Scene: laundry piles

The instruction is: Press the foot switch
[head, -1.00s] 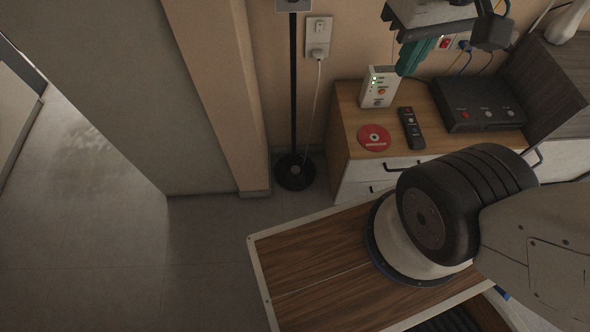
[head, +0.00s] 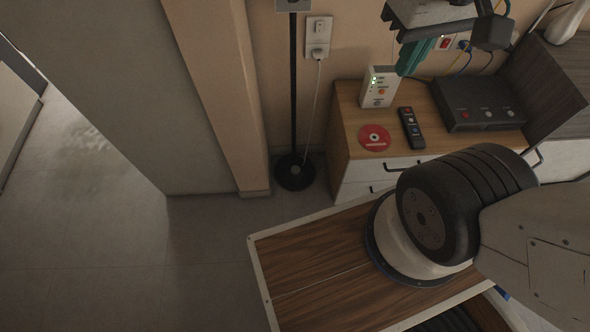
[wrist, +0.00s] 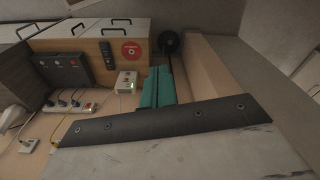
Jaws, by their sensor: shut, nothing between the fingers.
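A black round base (head: 295,172) with a thin upright pole stands on the floor by the wall, left of the cabinet. It also shows in the wrist view (wrist: 168,43), beyond the fingers. I cannot make out a separate foot switch; a small detail on the base is too small to tell. My gripper (head: 404,68) has teal fingers, shut and empty. It is high up near the wall, above the cabinet top and to the right of the pole, well apart from the base. In the wrist view the teal fingers (wrist: 160,72) lie together.
A wooden-topped cabinet (head: 350,137) carries a white box with lights (head: 379,87), a red disc (head: 374,138), a remote (head: 411,128) and a black console (head: 478,103). A cord runs from the wall outlet (head: 318,37) down toward the base. The floor (head: 215,225) at left is clear.

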